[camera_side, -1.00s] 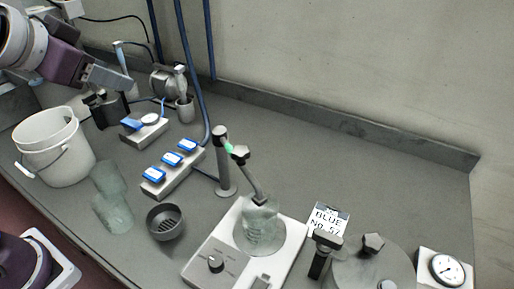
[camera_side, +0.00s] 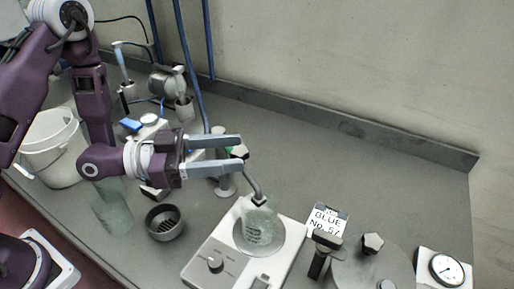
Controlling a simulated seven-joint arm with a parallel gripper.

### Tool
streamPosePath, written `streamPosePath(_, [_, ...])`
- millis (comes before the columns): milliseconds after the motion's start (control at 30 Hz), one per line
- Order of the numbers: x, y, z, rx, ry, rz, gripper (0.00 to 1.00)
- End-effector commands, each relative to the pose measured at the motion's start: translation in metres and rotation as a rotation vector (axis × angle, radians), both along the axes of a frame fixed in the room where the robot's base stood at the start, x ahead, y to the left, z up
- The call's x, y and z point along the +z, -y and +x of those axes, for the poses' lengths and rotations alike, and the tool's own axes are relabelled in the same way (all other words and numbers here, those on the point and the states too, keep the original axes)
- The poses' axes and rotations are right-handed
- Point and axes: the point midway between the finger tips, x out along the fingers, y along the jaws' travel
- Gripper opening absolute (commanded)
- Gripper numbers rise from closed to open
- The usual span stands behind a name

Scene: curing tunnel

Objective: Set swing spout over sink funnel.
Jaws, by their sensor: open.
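The swing spout (camera_side: 253,182) is a thin grey tube angling down from a dark knob on a short post (camera_side: 226,186). Its lower end is at the mouth of a clear glass flask (camera_side: 262,226) on a white plate unit. The sink funnel (camera_side: 165,224) is a dark round cup with a slotted bottom, set in the bench left of that unit. My gripper (camera_side: 241,153) is open, pointing right. Its fingertips lie on either side of the spout's knob in the picture; I cannot tell whether they touch it. The fingers hide the post top and green band.
A white bucket (camera_side: 52,150) stands at the left. A pale glass vessel (camera_side: 113,212) is beside the funnel. The white plate unit (camera_side: 208,275), a label card (camera_side: 327,219) and a dial gauge (camera_side: 447,269) are at front right. The back right bench is clear.

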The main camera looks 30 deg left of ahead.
Motion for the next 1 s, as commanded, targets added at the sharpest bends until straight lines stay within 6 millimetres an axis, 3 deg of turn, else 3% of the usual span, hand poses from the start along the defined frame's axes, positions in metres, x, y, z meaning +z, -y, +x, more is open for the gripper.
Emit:
streamPosePath(233, [0.001, 0.038, 0.026, -0.004, 0.003, 0.0, 0.51])
streamPosePath(567, [0.001, 0.046, 0.033, 0.0, -0.001, -0.001, 0.51])
streamPosePath(833, [0.001, 0.045, 0.033, 0.0, -0.001, -0.001, 0.02])
streamPosePath(1000, [0.001, 0.045, 0.033, 0.0, -0.001, -0.001, 0.0])
